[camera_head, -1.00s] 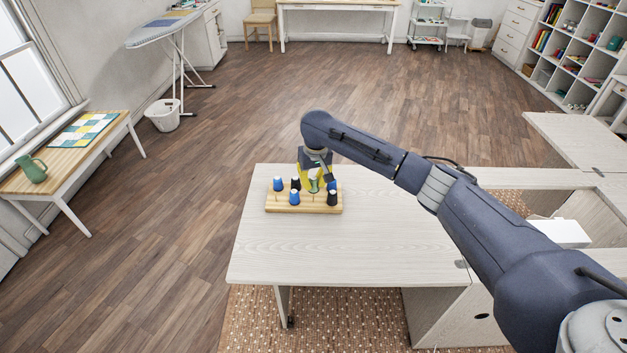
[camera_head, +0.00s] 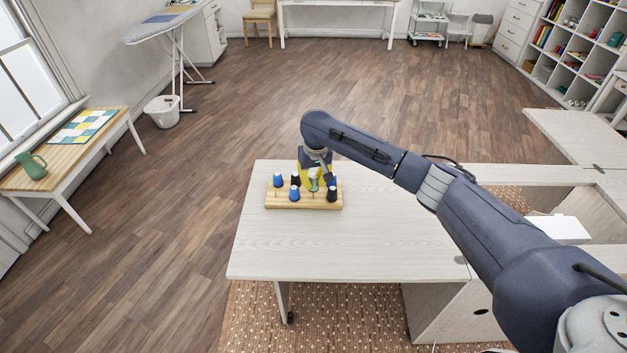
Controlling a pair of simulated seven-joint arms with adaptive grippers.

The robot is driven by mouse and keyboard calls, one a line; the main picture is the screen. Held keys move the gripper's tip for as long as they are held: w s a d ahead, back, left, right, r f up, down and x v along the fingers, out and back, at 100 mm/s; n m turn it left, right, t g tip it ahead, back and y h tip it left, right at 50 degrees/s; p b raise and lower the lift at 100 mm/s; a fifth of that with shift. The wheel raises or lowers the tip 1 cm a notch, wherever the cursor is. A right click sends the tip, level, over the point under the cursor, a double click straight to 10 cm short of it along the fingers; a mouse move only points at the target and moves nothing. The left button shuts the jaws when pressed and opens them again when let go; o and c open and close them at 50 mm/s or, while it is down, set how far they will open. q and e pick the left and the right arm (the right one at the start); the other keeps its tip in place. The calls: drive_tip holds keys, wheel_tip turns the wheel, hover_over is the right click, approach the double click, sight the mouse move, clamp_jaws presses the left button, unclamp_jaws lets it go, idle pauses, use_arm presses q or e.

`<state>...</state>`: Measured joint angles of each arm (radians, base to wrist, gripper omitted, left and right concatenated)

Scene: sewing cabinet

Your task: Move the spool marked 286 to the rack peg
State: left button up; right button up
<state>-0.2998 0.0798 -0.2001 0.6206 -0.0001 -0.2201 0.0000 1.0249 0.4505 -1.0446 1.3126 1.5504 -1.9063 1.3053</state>
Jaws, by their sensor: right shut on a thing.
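A wooden peg rack (camera_head: 300,204) stands near the far left of the pale table, with several blue and black spools on it. A blue spool (camera_head: 278,181) is at its back left, another blue spool (camera_head: 295,193) at the front middle and a black spool (camera_head: 332,194) at the front right. My right gripper (camera_head: 314,180), with yellow parts, points down over the rack's middle. It is shut on a pale green spool (camera_head: 314,185) among the others. I cannot tell whether this spool is seated on a peg. No number is readable. My left gripper is out of view.
The pale table (camera_head: 350,245) is clear in front of the rack. My right arm crosses above its right side. A white box (camera_head: 560,230) sits at the right. A side table with a green pitcher (camera_head: 31,165) stands far left.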

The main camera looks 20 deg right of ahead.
drive_tip(key=shift+f, duration=1.4)
drive_tip(key=o, duration=0.9)
drive_tip(key=shift+s+r, duration=0.3)
drive_tip(key=shift+r, duration=1.7)
drive_tip(key=shift+s+r, duration=0.25)
drive_tip(key=shift+r, duration=1.7)
drive_tip(key=shift+s+r, duration=0.3)
drive_tip(key=shift+r, duration=1.7)
drive_tip(key=shift+f, duration=0.1)
